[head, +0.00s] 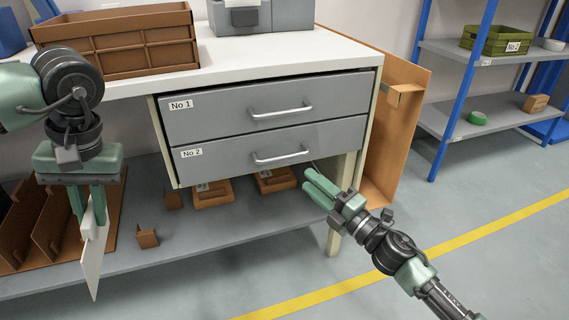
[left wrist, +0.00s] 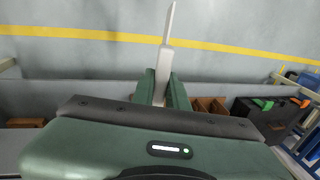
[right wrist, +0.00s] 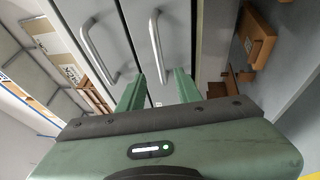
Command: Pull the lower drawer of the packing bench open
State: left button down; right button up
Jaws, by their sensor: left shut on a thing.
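The lower drawer (head: 225,160), labelled No 2, is grey with a silver bar handle (head: 282,156). It sits flush under the closed upper drawer (head: 240,112), labelled No 1. My right gripper (head: 312,182) is open and empty, just below and right of the lower handle. In the right wrist view its fingers (right wrist: 158,88) are spread, and the lower handle (right wrist: 157,48) lies ahead, roughly in line with the gap; I see no grip on it. My left gripper (head: 90,225) is shut on a thin white flat piece (head: 93,262), which hangs down away from the drawers.
Brown boxes (head: 212,196) sit on the bench's lower shelf. A brown crate (head: 120,42) and a grey machine (head: 240,14) stand on the white bench top (head: 340,60). A brown board (head: 400,125) leans at the right side. Floor in front is clear.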

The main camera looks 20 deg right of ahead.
aim_at(283, 156)
jog(key=b+x, duration=0.1)
jog(key=x, duration=1)
jog(key=shift+w+a, duration=0.1)
jog(key=shift+w, duration=0.05)
grip_shut()
jog(key=shift+f, duration=0.1)
dwell(0.9)
